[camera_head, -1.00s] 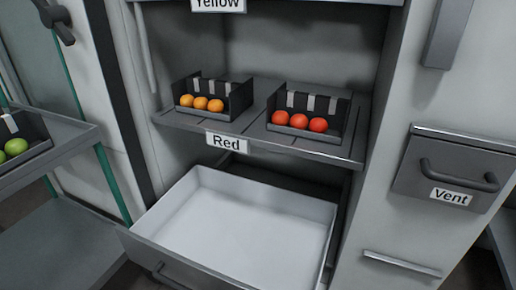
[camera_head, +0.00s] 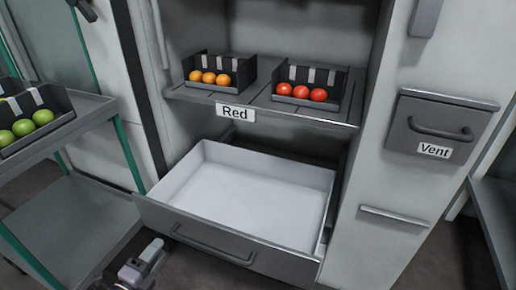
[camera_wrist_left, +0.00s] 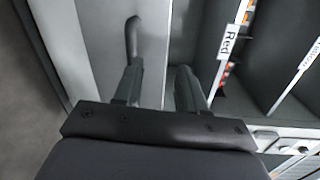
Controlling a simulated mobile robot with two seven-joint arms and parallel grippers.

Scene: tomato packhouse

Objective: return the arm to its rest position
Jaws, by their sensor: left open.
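My left gripper (camera_head: 148,257) shows at the lower left of the head view, low beside the left end of the open drawer's front. In the left wrist view its two dark fingers stand apart, with an empty gap (camera_wrist_left: 158,88) between them. The open drawer (camera_head: 250,190) is pulled out below the shelf and its white inside is empty. Its dark handle (camera_head: 212,246) runs along the front. A handle end (camera_wrist_left: 133,35) shows just past one finger in the left wrist view; I cannot tell whether they touch. My right gripper is out of view.
The shelf labelled Red (camera_head: 236,113) holds a crate of orange tomatoes (camera_head: 209,77) and a crate of red ones (camera_head: 301,92). A rack (camera_head: 88,113) with green tomatoes (camera_head: 23,128) stands at the left. The Vent panel (camera_head: 440,125) is at the right. Floor shows between rack and drawer.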

